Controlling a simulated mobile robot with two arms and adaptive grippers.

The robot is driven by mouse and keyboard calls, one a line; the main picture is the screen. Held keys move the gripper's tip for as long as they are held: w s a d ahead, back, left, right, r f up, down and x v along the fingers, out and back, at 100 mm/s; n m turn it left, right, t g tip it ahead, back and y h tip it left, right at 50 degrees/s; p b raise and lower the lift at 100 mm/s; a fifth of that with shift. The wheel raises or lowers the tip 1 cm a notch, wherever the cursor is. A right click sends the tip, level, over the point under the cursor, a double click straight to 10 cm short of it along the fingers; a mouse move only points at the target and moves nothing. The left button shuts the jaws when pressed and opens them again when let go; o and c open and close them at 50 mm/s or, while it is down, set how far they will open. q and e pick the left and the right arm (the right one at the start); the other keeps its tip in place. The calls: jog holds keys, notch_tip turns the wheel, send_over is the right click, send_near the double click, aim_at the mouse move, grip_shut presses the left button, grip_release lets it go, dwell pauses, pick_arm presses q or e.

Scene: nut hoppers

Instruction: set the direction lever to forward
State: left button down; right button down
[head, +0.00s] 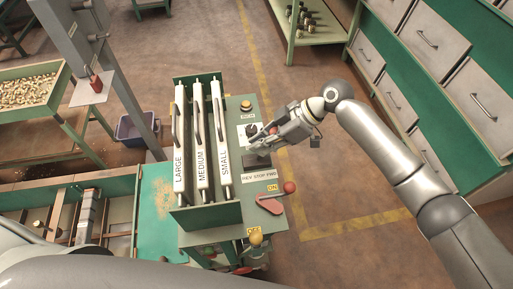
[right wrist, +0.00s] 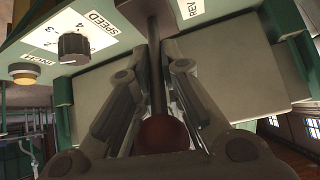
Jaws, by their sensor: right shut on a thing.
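The direction lever shows in the right wrist view as a dark rod with a dark red ball knob (right wrist: 165,133). My right gripper (head: 262,138) is over the machine's green control panel, and its fingers are shut on the lever, one on each side of the rod. In the head view the gripper mostly hides the lever. The "REV STOP FWD" label (head: 259,177) is on the panel below the gripper. In the right wrist view the "REV" label (right wrist: 194,8) is right of the rod. I cannot tell which position the lever stands in. My left gripper is not in view.
A red-knobbed ON/OFF lever (head: 271,205) is close below the direction label. A black speed dial (right wrist: 74,47) and a yellow inch button (right wrist: 25,72) are left of the rod. Grey drawers (head: 423,45) line the right.

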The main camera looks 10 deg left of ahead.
jog(key=shift+w+d+f+y+b, duration=0.3)
jog(key=shift+d+y+b, duration=0.4)
jog(key=shift+b, duration=0.5)
jog(key=shift+g+y+b, duration=0.3)
jog(key=shift+y+b, duration=0.1)
jog(key=shift+b, duration=0.05)
jog(key=shift+r, duration=0.1)
jog(key=c, duration=1.5)
grip_release()
jog(key=shift+c, duration=0.2)
jog(key=v, duration=1.2)
